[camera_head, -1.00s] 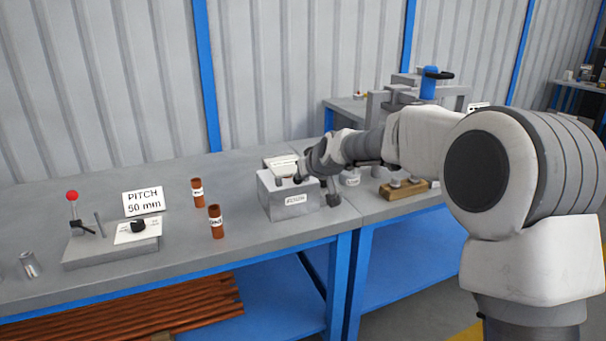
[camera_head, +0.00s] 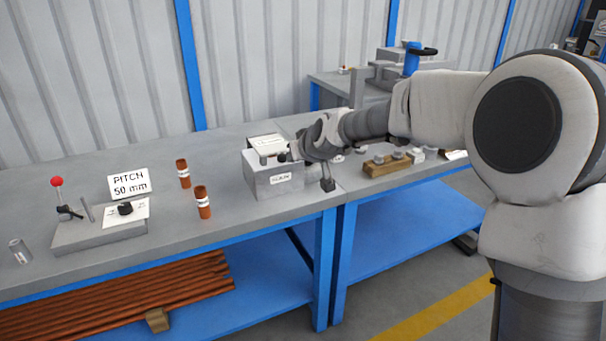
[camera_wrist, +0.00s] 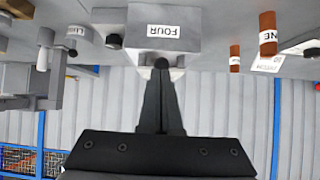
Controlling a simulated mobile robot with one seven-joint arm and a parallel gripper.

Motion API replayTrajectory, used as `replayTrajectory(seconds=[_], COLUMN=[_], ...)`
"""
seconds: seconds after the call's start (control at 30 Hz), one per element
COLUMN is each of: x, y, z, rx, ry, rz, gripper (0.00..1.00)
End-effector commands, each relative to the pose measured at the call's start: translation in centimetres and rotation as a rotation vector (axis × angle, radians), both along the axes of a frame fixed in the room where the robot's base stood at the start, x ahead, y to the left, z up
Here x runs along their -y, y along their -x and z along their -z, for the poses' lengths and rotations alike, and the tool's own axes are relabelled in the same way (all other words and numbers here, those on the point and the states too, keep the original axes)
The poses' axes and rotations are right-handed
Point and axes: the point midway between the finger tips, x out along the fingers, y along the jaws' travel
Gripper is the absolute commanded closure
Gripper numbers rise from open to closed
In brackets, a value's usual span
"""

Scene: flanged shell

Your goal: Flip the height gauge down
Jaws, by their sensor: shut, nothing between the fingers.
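I cannot tell for certain which part is the height gauge. A grey box (camera_head: 273,180) with a white label stands near the right end of the left bench. It carries a plate and a small dark knob on top. My gripper (camera_wrist: 161,66) is shut and empty, its fingertips right at a dark knob on the box (camera_wrist: 165,20) in the wrist view; contact is unclear. In the head view my wrist hides the fingers and the box's right top. A small dark block (camera_head: 327,185) on a thin stem is beside the box's right side.
Two brown labelled cylinders (camera_head: 203,202) stand left of the box. Farther left is a grey fixture (camera_head: 100,233) with a red-ball lever and a PITCH 50 mm sign (camera_head: 129,184). A wooden block (camera_head: 387,166) lies on the right bench. The left bench's front strip is clear.

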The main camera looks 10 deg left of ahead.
Motion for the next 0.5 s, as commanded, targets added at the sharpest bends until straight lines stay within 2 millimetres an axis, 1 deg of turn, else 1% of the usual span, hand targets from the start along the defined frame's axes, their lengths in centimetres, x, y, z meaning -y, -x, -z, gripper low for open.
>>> replayTrajectory(seconds=[0.03, 0.2, 0.5], x=[0.6, 1.6, 2.5], y=[0.6, 2.2, 3.8], z=[0.4, 1.5, 2.5], rx=[-0.002, 0.001, 0.003], ry=[0.001, -0.001, 0.0], rz=[0.003, 0.003, 0.0], gripper=[1.0, 1.0, 1.0])
